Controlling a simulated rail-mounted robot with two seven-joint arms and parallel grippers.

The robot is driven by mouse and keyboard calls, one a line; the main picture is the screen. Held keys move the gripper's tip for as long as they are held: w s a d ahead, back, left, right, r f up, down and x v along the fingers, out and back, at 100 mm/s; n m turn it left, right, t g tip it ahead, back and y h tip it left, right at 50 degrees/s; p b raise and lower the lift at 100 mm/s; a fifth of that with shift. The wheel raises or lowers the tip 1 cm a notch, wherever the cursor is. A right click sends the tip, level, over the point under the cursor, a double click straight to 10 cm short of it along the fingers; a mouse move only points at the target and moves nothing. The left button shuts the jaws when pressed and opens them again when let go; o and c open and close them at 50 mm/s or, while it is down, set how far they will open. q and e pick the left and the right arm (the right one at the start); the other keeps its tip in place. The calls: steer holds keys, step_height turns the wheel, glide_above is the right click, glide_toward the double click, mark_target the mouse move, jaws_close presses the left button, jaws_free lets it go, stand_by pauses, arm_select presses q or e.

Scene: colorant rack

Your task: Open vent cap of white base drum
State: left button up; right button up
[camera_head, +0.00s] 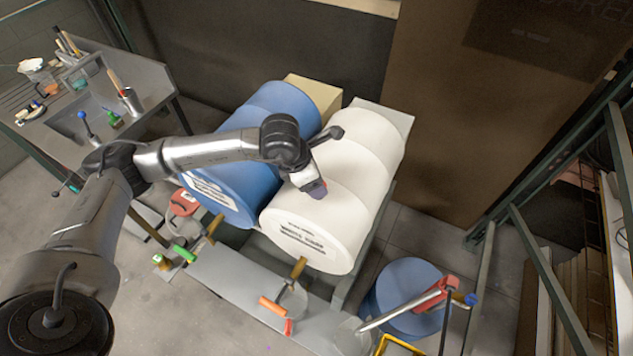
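The white base drum (352,170) lies on its side on a rack, its labelled round end (305,240) facing the front. My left arm reaches in from the left over the blue drum. My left gripper (317,190) is at the upper front part of the white drum's side, close to or touching its surface. My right gripper is not in view.
A blue drum (235,165) lies left of the white one. Taps with orange (272,306) and green (183,254) handles stick out in front over a grey tray (225,285). A blue barrel (400,285) with a red-handled metal tool (425,297) stands front right. A bench is back left.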

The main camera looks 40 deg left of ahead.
arm_select(q)
steer(key=b+v, duration=0.1)
steer(key=v, duration=1)
steer(key=shift+r, duration=0.25)
steer(key=shift+s, duration=0.1)
